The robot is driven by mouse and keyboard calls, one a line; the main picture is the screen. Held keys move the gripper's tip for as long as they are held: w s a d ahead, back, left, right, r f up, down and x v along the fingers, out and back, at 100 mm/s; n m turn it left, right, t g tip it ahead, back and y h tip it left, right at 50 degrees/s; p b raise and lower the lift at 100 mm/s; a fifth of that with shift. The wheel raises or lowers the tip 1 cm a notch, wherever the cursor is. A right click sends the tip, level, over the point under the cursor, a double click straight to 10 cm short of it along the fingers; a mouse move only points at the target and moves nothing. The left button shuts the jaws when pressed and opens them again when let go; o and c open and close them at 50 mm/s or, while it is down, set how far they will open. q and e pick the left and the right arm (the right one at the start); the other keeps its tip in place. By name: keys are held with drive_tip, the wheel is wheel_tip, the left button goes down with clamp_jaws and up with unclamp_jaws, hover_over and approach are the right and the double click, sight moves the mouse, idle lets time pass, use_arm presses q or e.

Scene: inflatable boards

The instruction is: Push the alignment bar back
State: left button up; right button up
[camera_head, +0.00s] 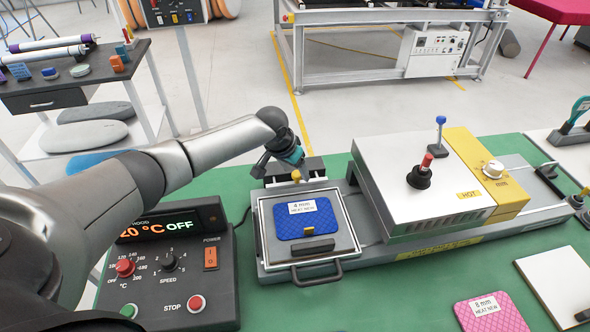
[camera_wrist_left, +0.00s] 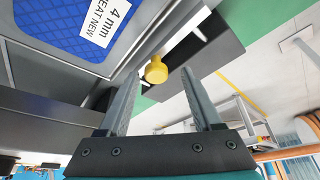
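A blue sheet labelled "4 mm" (camera_head: 296,222) lies in a grey framed tray (camera_head: 348,250) with a dark front handle. A yellow knob (camera_head: 296,175) stands at the tray's back edge; it also shows in the left wrist view (camera_wrist_left: 156,70). I cannot tell for sure which part is the alignment bar; the knob seems to belong to it. My left gripper (camera_head: 283,166) is at the tray's back edge, close to the knob. In the left wrist view its fingers are apart, with the knob between or just past the tips; contact is unclear. My right gripper is out of view.
A metal heater housing marked HOT (camera_head: 420,185) with a yellow end block (camera_head: 488,180) stands right of the tray. A control box (camera_head: 170,275) reading OFF is on the left. A pink sheet (camera_head: 490,313) lies at front right on the green table (camera_head: 400,300).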

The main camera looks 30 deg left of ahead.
use_arm(q)
drive_tip(key=shift+r, duration=0.1)
drive_tip(key=shift+s+r, duration=0.15)
drive_tip(key=shift+r, duration=0.1)
drive_tip(key=p+v, duration=0.2)
drive_tip(key=v, duration=1.2)
drive_tip(key=shift+r, duration=0.25)
